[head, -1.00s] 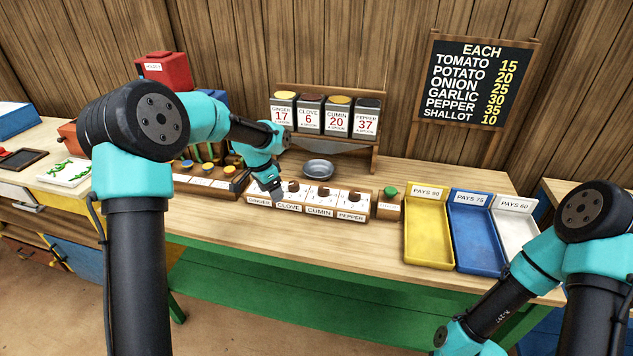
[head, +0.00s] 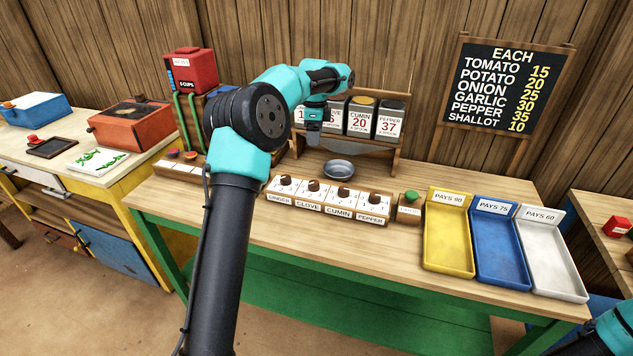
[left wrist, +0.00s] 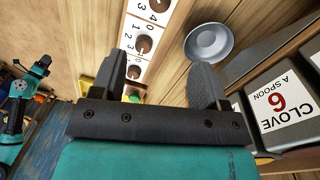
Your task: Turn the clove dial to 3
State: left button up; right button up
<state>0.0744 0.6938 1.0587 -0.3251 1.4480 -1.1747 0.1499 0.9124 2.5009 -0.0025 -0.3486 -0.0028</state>
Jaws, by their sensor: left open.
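The clove dial (head: 313,185) is a dark brown knob on a white numbered face, second from the left in a row above the CLOVE label (head: 308,206). Its pointer is too small to read. My left gripper (head: 313,136) is raised behind the dial row, in front of the spice jars, apart from the dial. In the left wrist view its two dark fingers (left wrist: 165,80) are apart with nothing held between them. That view shows part of the dial row (left wrist: 143,44), but I cannot tell which knobs these are. My right gripper is not seen.
The ginger, cumin (head: 343,192) and pepper (head: 375,198) dials share the row. A metal bowl (head: 339,169) stands behind it, below the jar rack (head: 392,152). A green button (head: 411,197) is to the right, then yellow, blue and white trays (head: 447,262). The counter front is clear.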

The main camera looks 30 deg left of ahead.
aim_at(314, 182)
pick_arm(q)
jog(key=f, duration=1.1)
jog(key=s+f, duration=0.1)
jog(key=f, duration=0.5)
jog(key=shift+s+d+f, duration=0.1)
jog(key=shift+d+f, duration=0.05)
jog(key=shift+d, duration=0.15)
jog(key=c, duration=0.9)
